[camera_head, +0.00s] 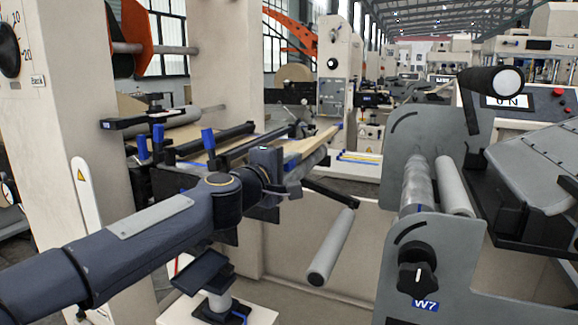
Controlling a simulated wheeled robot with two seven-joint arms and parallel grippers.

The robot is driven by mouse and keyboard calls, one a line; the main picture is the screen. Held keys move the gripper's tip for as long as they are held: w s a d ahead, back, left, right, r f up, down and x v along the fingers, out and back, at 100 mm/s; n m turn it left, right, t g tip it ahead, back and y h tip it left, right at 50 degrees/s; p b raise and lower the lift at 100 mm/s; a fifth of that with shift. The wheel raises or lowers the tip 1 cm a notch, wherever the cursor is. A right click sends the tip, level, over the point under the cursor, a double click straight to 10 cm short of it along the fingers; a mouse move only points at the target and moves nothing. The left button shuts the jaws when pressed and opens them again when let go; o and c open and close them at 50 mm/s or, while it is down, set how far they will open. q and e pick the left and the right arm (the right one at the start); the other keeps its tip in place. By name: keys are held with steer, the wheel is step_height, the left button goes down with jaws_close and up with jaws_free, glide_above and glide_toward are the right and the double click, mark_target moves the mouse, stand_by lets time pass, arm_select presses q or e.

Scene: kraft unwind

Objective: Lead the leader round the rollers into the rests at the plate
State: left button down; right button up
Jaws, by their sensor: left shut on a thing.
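My left arm reaches in from the left, and its gripper (293,188) is at the near right end of the splicing table. It is shut on what looks like the leader; the fingers and wrist hide the grip itself. The tan kraft web (312,143) lies flat over the table just beyond the gripper. Dark bars with blue handles (208,139) cross the table. A pale roller (331,247) on a dark swing arm hangs below and right of the gripper, apart from it. Two more rollers (416,185) (454,187) stand between grey side plates (430,262). The rests cannot be made out.
A small dark stand (208,285) is below my arm. A beige frame post (65,150) stands at left. Open space lies between the hanging roller and the side plates.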

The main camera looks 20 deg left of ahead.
steer(key=shift+f, duration=0.1)
arm_select(q)
step_height(320, 180, down, 22)
steer(key=b, duration=2.2)
arm_select(e)
step_height(320, 180, down, 22)
